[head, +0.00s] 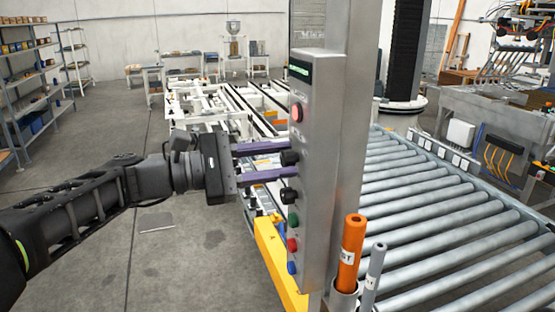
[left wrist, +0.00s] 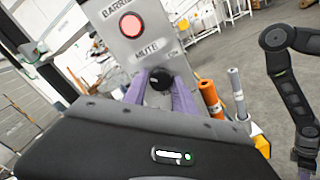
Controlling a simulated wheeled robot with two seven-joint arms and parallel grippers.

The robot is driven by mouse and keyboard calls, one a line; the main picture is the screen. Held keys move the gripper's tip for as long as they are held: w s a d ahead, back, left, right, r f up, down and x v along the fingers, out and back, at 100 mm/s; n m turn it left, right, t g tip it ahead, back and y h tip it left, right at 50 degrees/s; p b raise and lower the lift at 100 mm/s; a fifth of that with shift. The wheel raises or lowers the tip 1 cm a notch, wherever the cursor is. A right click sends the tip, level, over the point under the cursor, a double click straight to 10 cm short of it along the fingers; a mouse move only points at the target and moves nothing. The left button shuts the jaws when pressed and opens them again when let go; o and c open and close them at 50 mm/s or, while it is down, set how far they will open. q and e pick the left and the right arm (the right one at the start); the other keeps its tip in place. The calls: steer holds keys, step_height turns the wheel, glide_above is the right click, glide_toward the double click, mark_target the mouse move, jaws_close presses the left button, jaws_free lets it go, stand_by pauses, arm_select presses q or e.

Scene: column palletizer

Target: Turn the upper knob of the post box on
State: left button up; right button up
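The grey metal post box (head: 317,165) stands upright in the middle of the head view. Its black upper knob (head: 290,157) sits below a red button (head: 297,112). The black lower knob (head: 289,195) is beneath it. My left gripper (head: 286,159) reaches in from the left, its purple fingers above and below the upper knob. In the left wrist view the upper knob (left wrist: 161,79) fills the gap between the fingertips; they look closed on it. The knob's mark is not readable. My right gripper (left wrist: 304,158) shows only small at the left wrist view's right edge.
Green, red and blue buttons (head: 292,268) sit lower on the post box. An orange tube (head: 350,255) and a grey tube (head: 373,275) stand at its foot. A roller conveyor (head: 440,220) lies to the right. The floor at left is mostly clear.

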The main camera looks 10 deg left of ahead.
arm_select(q)
jaws_close()
stand_by(0.3)
steer(key=shift+f+m+b, duration=0.2)
steer(key=shift+m+b, duration=0.6)
steer(key=shift+b, duration=0.45)
steer(key=m+b, duration=0.9)
steer(key=b, duration=0.2)
steer(key=shift+y, duration=0.3)
steer(key=m+b, duration=0.2)
steer(key=shift+r+m, duration=0.15)
steer(key=shift+m, duration=0.15)
steer(key=shift+r+m+b, duration=0.15)
steer(key=shift+m+b, duration=0.65)
steer(key=shift+m, duration=0.4)
